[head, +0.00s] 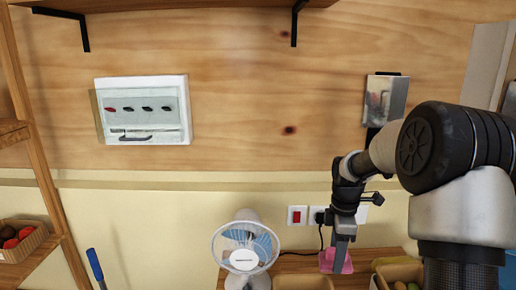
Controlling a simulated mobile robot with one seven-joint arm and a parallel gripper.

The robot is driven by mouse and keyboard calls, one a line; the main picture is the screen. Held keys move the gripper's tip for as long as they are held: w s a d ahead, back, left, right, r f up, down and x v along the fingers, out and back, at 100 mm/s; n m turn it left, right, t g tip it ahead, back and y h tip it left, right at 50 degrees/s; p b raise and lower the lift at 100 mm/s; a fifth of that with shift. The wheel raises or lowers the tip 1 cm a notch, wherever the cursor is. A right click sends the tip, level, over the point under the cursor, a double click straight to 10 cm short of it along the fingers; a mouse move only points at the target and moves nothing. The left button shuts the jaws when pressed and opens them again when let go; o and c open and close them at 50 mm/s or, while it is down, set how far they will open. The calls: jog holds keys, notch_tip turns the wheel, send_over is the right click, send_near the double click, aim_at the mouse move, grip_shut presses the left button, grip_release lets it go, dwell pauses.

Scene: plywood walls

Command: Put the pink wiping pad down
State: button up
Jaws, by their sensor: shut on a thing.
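The pink wiping pad (328,262) shows at the bottom of the head view, at the wooden table near the wall. My gripper (341,262) points down and is shut on the pad, which shows on both sides of the fingers. I cannot tell whether the pad touches the table top or is held just above it.
A white and blue fan (244,248) stands left of the pad. A wooden box (303,283) is between them, and a basket (402,272) with items is to the right. Sockets with a red switch (297,215) and a cable are on the wall behind.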

jog(key=s+a+m+p, duration=0.5)
jog(key=s+a+m, duration=0.2)
jog(key=m, duration=0.9)
jog(key=shift+s+a+f, duration=0.15)
jog(key=shift+s+a, duration=0.25)
jog(key=shift+s, duration=0.7)
